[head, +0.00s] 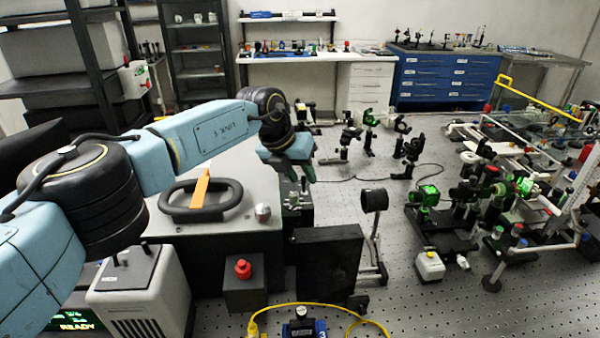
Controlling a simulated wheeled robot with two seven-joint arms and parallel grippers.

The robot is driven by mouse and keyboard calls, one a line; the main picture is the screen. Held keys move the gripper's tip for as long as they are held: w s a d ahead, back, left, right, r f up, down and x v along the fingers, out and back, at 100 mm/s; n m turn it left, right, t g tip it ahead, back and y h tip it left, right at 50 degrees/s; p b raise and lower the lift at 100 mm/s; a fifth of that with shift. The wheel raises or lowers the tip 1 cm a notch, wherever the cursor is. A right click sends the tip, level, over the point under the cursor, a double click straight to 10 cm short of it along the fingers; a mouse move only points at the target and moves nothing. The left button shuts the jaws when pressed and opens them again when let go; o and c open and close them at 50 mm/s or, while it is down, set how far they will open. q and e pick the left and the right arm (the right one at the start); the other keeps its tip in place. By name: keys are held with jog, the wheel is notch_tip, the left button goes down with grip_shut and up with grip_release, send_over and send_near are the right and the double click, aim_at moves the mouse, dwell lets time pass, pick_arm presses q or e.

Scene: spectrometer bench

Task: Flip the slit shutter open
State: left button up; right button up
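My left arm comes in from the left, and its gripper (300,178) points down beside the right edge of the large grey-topped box (240,240). The gripper is small, dark and seen from behind, so I cannot tell whether its fingers are open or shut. Just below the gripper is a small black fitting (297,215) with little knobs on top, at the box's right side. I cannot clearly make out the slit shutter; it may be at this fitting, partly hidden by the gripper. I cannot tell whether the fingers touch anything. My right gripper is not in view.
The box carries a black handle loop (207,214) with an orange lever (200,188) and a silver knob (263,212). A dark panel (329,262), a red button (243,268) and a black round tube (374,200) stand nearby. Optics mounts crowd the right; perforated table between is partly clear.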

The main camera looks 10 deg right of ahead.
pick_arm(q)
grip_shut()
